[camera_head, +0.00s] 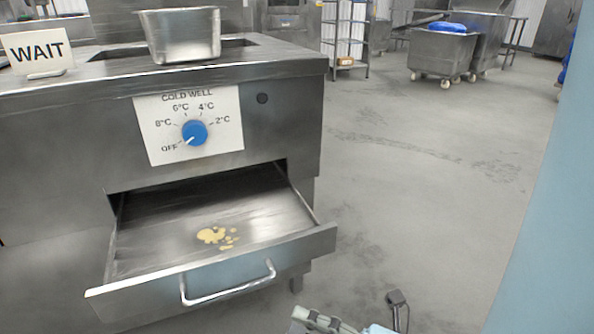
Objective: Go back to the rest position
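My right gripper (352,310) shows at the bottom edge, right of the drawer and low over the floor. Its fingers stand apart and I see nothing between them; most of the hand is cut off by the frame. My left gripper is not in view. The steel drawer (215,290) of the cold well unit is pulled open, with a yellow spill (216,236) on its bottom. The blue knob (194,132) has its white mark turned towards OFF. A steel pan (182,36) sits at the well opening on top of the unit.
A WAIT sign (38,52) stands on the counter (255,66) at the left. The open drawer juts out at the front. The floor (420,190) to the right is clear. Farther back are a wheeled steel bin (440,53) and a shelf rack (348,40).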

